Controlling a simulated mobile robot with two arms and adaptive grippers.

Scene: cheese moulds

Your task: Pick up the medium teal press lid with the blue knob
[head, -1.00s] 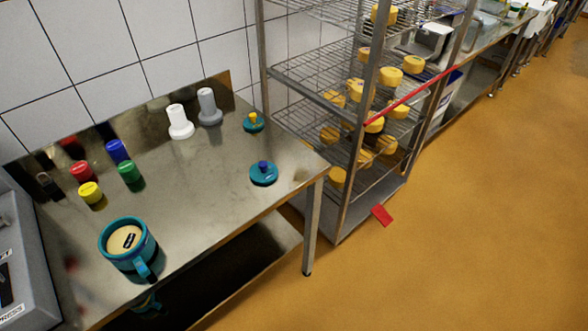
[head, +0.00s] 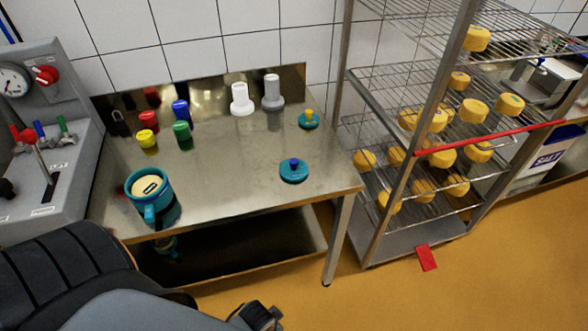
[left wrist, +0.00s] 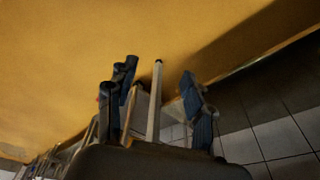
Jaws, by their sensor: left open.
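The teal press lid with the blue knob (head: 293,173) lies flat, knob up, on the steel table near its right front part. A smaller-looking teal lid with a yellow knob (head: 309,121) lies behind it. My left arm comes in from the lower left of the head view, below the table's front edge and well away from the lid; only a dark part of its end shows at the bottom edge. In the left wrist view my left gripper (left wrist: 158,75) is open, its blue-grey fingers apart with nothing held between them. The lid cannot be made out there. My right gripper is not in view.
On the steel table (head: 235,180) stand a teal mould (head: 143,210) with pale contents, several coloured weights at the left, and white (head: 242,100) and grey (head: 272,93) pieces behind. A wire rack (head: 395,215) with cheeses stands right. A control console (head: 50,130) stands left.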

